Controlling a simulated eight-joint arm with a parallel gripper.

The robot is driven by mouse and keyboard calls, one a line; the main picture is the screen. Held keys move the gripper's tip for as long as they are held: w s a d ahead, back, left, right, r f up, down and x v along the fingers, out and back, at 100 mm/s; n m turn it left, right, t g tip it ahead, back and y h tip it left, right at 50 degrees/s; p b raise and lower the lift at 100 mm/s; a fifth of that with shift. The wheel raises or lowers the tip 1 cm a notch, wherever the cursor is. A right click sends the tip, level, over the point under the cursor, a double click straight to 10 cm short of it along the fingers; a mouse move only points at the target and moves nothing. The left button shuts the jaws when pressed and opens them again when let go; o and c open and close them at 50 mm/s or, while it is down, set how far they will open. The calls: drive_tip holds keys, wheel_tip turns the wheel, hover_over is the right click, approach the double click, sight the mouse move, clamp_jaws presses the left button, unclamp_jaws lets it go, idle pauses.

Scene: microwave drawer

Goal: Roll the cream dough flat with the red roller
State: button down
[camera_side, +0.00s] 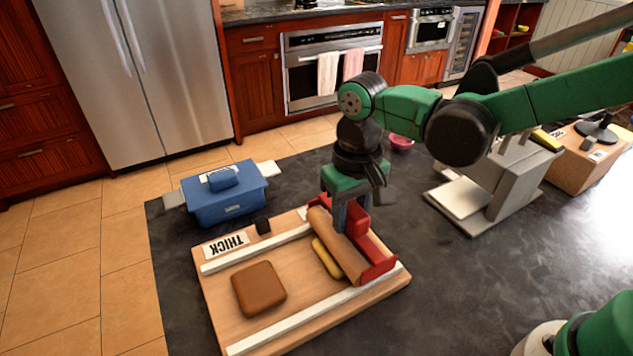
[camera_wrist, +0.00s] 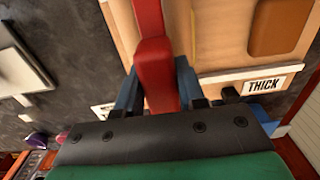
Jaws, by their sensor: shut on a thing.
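The red roller (camera_side: 378,262) has a red frame, a tan cylinder and an upright red handle (camera_wrist: 155,75). It rests across the right end of a wooden board (camera_side: 217,300). My gripper (camera_side: 349,222) is shut on the handle; in the wrist view its blue fingers (camera_wrist: 158,92) flank it. The cream dough (camera_side: 326,259) is a pale yellow strip just left of the cylinder, close along its edge; the cylinder may hide part of it. A brown slab (camera_side: 258,288) lies on the board farther left.
White rails (camera_side: 290,322) run along both long sides of the board, with a "THICK" label (camera_side: 226,245) at its left back. A blue lidded box (camera_side: 225,194) stands behind the board. A grey machine (camera_side: 492,185) and wooden box (camera_side: 583,160) stand to the right.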

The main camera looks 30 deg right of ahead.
drive_tip(key=shift+a, duration=1.2)
idle(0.3)
drive_tip(key=shift+d+f, duration=0.1)
drive_tip(key=shift+d, duration=1.1)
idle(0.4)
drive_tip(key=shift+a+f, duration=0.15)
drive_tip(key=shift+a, duration=1.05)
drive_tip(key=shift+d, duration=2.05)
idle(0.7)
drive_tip(key=shift+a, duration=0.15)
drive_tip(key=shift+a, duration=0.35)
drive_tip(key=shift+a, duration=0.2)
